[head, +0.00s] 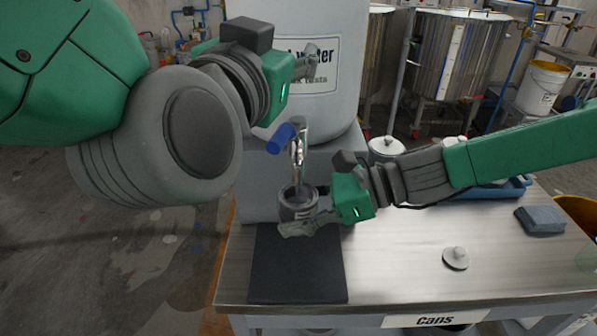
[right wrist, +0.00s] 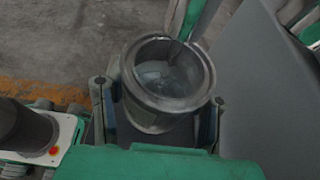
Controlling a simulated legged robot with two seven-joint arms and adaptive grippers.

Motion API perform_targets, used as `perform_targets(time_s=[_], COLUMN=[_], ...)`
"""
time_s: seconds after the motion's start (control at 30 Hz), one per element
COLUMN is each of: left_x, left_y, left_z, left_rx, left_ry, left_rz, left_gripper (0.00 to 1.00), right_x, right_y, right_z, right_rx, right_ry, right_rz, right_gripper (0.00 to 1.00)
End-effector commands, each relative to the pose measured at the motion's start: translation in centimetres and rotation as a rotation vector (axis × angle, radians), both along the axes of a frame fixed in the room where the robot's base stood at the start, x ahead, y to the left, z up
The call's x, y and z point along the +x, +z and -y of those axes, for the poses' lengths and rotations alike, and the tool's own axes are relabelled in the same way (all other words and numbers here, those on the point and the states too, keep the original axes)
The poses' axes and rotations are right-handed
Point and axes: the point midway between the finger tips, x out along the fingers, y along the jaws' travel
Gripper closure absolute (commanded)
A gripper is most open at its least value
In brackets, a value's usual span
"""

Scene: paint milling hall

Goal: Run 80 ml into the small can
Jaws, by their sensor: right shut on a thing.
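The small grey can (head: 298,213) is upright under the metal tap (head: 299,152) of the large white water container (head: 345,100). The tap's blue handle (head: 281,138) points to the left. A thin streak shows between spout and can; I cannot tell surely whether it is running water. My right gripper (head: 312,222) is shut around the can. In the right wrist view the open can (right wrist: 166,85) shows a glassy surface inside; its level is unclear. My left gripper (head: 306,62) is above the tap, in front of the container's label, apart from the handle; its finger opening is unclear.
A dark mat (head: 297,268) lies on the metal bench under the can. A loose lid (head: 455,259), a blue-grey sponge (head: 540,220) and a blue tray (head: 515,187) are to the right. A white lidded pot (head: 385,149) stands behind my right arm. The bench's front right is mostly clear.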

Motion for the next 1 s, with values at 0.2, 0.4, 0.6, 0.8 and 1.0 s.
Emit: perform_targets(time_s=[0.2, 0.4, 0.6, 0.8, 1.0], left_x=[0.0, 0.0, 0.0, 0.0, 0.0], left_y=[0.0, 0.0, 0.0, 0.0, 0.0], left_z=[0.0, 0.0, 0.0, 0.0, -0.1], left_rx=[0.0, 0.0, 0.001, 0.0, -0.001], left_ry=[0.0, 0.0, 0.0, 0.0, -0.001], left_rz=[0.0, 0.0, 0.0, 0.0, 0.0], left_gripper=[0.63, 0.63, 0.63, 0.63, 0.81], right_x=[0.0, 0.1, 0.1, 0.0, 0.0], right_y=[0.0, 0.0, 0.1, 0.0, 0.0], right_z=[0.0, 1.1, 5.1, 6.3, 6.1], right_rx=[0.001, 0.0, 0.0, 0.0, -0.002], right_ry=[0.0, -0.004, -0.005, 0.0, 0.0], right_rz=[0.0, 0.001, 0.002, 0.0, 0.0], right_gripper=[0.8, 0.8, 0.8, 0.8, 0.8])
